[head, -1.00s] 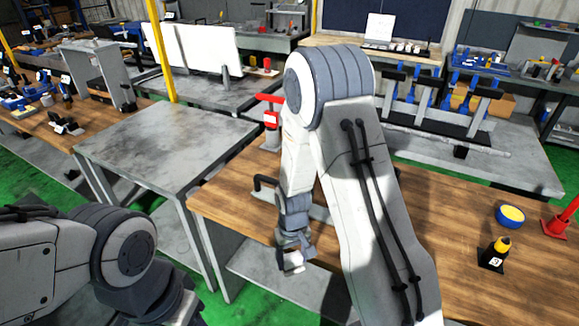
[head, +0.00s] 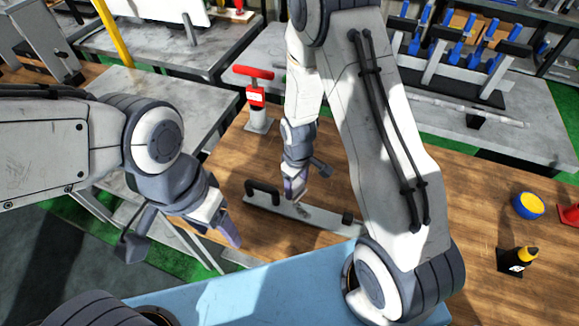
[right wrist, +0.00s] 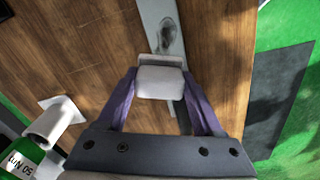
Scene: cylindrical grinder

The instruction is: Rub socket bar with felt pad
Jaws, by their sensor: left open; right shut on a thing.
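The socket bar (head: 325,218), a flat grey bar with a black handle at its left end, lies on the wooden table. A dark smudge on it shows in the right wrist view (right wrist: 168,36). My right gripper (head: 297,198) is over the bar's middle, shut on the felt pad (right wrist: 161,82), a pale block between the purple fingers. The pad covers part of the bar; whether it touches the bar I cannot tell. My left gripper (head: 222,225) is open and empty, left of the bar, near the table's front left corner.
A red-topped clamp-like tool (head: 257,97) stands behind the bar. A yellow-and-blue round tin (head: 528,206) and a black bottle with yellow cap (head: 517,260) stand at the right. Bare wood lies between them and my right arm.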

